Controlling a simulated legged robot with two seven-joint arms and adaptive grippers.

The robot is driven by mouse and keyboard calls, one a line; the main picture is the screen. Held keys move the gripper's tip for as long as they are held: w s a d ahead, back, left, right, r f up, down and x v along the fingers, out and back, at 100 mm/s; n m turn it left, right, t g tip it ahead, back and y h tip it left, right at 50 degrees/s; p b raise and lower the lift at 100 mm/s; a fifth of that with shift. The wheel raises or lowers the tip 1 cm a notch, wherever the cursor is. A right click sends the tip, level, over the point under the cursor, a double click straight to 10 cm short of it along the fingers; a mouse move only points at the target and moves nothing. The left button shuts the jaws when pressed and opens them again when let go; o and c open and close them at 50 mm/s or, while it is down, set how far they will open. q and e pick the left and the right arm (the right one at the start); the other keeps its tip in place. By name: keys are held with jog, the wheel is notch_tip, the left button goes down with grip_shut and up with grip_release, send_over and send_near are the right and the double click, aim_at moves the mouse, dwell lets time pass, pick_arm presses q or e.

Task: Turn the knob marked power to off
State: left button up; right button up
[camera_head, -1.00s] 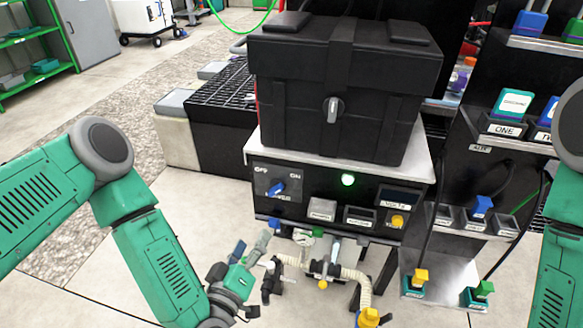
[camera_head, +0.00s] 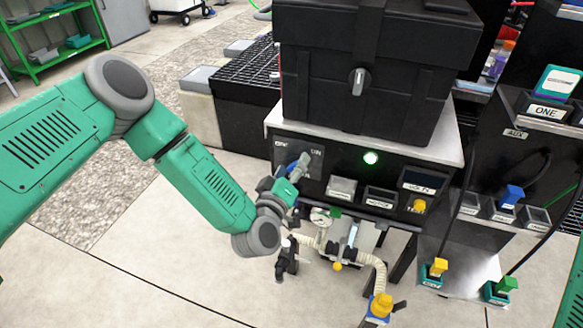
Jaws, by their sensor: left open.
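The power knob is mostly hidden behind my left gripper. It sits on a dark panel (camera_head: 318,170) with OFF marked at upper left and ON at upper right, on the front of the black control box. I cannot tell which way the knob points. My left gripper (camera_head: 285,173) is open in front of this panel, its fingers pointing up toward the knob. One grey finger overlaps the panel. I cannot tell whether a finger touches the knob. My right gripper is out of view; only a sliver of my right arm shows at the lower right edge.
A large black case (camera_head: 365,90) stands on the box. Hoses and a small gauge (camera_head: 320,217) hang below, close to my left gripper. A rack with a ONE block (camera_head: 549,111) stands right.

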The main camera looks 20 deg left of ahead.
pick_arm(q)
jog(key=shift+w+d+r, duration=0.1)
jog(key=shift+w+d, duration=0.05)
jog(key=shift+d, duration=0.2)
jog(key=shift+a, duration=0.55)
jog(key=c, duration=1.1)
jog(key=shift+c, duration=0.2)
